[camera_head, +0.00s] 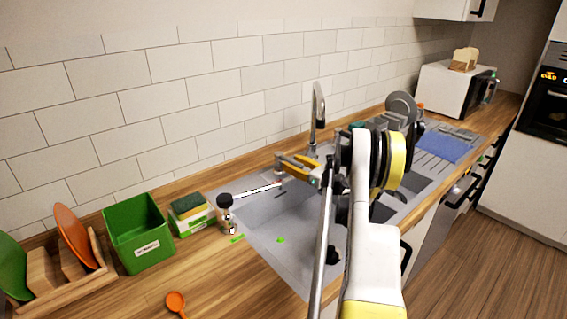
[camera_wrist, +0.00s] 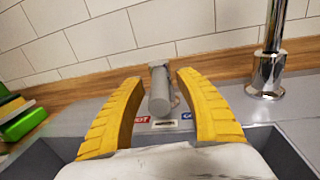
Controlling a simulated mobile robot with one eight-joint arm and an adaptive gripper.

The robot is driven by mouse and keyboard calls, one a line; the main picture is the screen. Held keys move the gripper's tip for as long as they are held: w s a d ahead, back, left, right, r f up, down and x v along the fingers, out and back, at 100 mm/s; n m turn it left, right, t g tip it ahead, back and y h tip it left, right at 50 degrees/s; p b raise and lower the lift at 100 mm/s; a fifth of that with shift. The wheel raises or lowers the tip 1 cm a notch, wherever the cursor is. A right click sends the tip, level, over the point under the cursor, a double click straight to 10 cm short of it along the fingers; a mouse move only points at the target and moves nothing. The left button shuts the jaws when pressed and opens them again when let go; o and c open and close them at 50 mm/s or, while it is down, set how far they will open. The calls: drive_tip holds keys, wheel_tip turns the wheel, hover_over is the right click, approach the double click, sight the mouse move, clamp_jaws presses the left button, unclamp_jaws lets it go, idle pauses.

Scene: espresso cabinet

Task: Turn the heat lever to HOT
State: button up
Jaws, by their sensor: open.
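The heat lever (camera_wrist: 159,92) is a grey cylinder that stands behind the sink, close to the wall, in the wrist view. Its near end points toward the camera, roughly between a red HOT label (camera_wrist: 143,119) on the left and a blue label (camera_wrist: 187,116) on the right, which is partly covered. My gripper (camera_wrist: 160,76) is open, with one yellow finger on each side of the lever. Gaps show between the lever and both fingers. In the head view my gripper (camera_head: 293,166) is over the back edge of the sink, and the lever is hard to make out there.
The chrome faucet (camera_head: 318,115) stands right of my gripper; its base (camera_wrist: 267,75) is near the right finger. A green bin (camera_head: 139,232), a sponge box (camera_head: 192,214) and a black-topped bottle (camera_head: 226,214) stand left of the sink (camera_head: 270,238). A dish rack lies beyond my arm.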

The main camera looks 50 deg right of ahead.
sight(282, 160)
drive_tip(key=shift+w, duration=1.75)
drive_tip(key=shift+c, duration=0.5)
clamp_jaws()
drive_tip(key=shift+a+h+b, duration=0.15)
drive_tip(key=shift+h+b, duration=0.2)
drive_tip(key=shift+h, duration=0.05)
drive_tip(key=m+h, duration=0.1)
drive_tip(key=h, duration=0.1)
drive_tip(key=a+m+h+b, duration=0.1)
drive_tip(key=m+h, duration=0.1)
drive_tip(key=shift+g+h, duration=0.3)
drive_tip(key=shift+w+a+m+g+h+b, duration=0.15)
drive_tip(key=shift+m+g+h+b, duration=0.25)
drive_tip(key=shift+m+h, duration=0.5)
drive_tip(key=shift+w+a+m+g+h+b, duration=0.15)
drive_tip(key=shift+m+g+h, duration=0.4)
drive_tip(key=shift+h, duration=0.55)
drive_tip(key=shift+s+m, duration=0.1)
drive_tip(key=shift+m, duration=0.15)
